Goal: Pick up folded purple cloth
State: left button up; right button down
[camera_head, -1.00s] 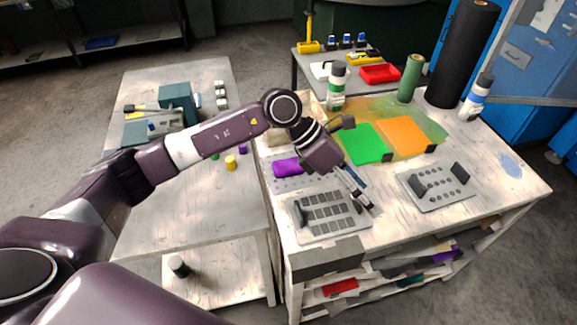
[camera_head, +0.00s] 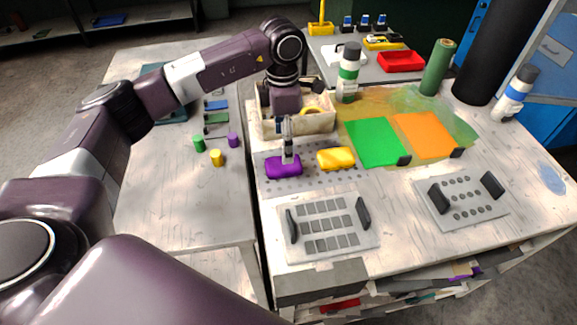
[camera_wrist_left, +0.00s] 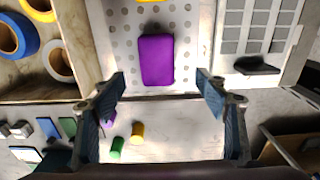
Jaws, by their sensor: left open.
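The folded purple cloth (camera_head: 283,167) lies on a perforated grey plate (camera_head: 302,184) near the left edge of the white workbench. My left gripper (camera_head: 288,150) points down just above and behind the cloth in the head view. In the left wrist view the cloth (camera_wrist_left: 157,60) shows ahead of the two spread fingers, and my left gripper (camera_wrist_left: 163,95) is open and empty. A folded yellow cloth (camera_head: 336,158) lies on the same plate to the right of the purple one. My right gripper is not in view.
A wooden box (camera_head: 318,125) stands behind the cloths, holding tape rolls (camera_wrist_left: 22,35). A green sheet (camera_head: 376,143) and an orange sheet (camera_head: 423,135) lie to the right. A die plate with handles (camera_head: 327,228) lies in front. Small coloured cylinders (camera_head: 217,158) stand on the left table.

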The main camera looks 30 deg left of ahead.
aim_at(283, 166)
pick_arm(q)
jog(key=f, duration=0.1)
jog(key=w+f, duration=0.1)
jog(key=shift+f+p, duration=0.3)
jog(key=shift+f, duration=0.1)
jog(key=shift+s+a+f+p, duration=0.15)
jog(key=shift+s+f+p, duration=0.2)
jog(key=shift+f+p, duration=0.25)
notch_tip(283, 166, down, 4)
jog(key=shift+p, duration=0.6)
jog(key=shift+w+f, duration=0.1)
jog(key=shift+f, duration=0.25)
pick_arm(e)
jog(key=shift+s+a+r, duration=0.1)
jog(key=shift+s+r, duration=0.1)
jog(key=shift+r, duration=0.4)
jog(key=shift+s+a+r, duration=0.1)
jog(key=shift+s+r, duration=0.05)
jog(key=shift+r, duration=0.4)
pick_arm(q)
jog(key=shift+c, duration=0.4)
jog(key=shift+a, duration=0.1)
jog(key=c, duration=1.2)
jog(key=shift+o, duration=0.2)
jog(key=shift+r, duration=0.1)
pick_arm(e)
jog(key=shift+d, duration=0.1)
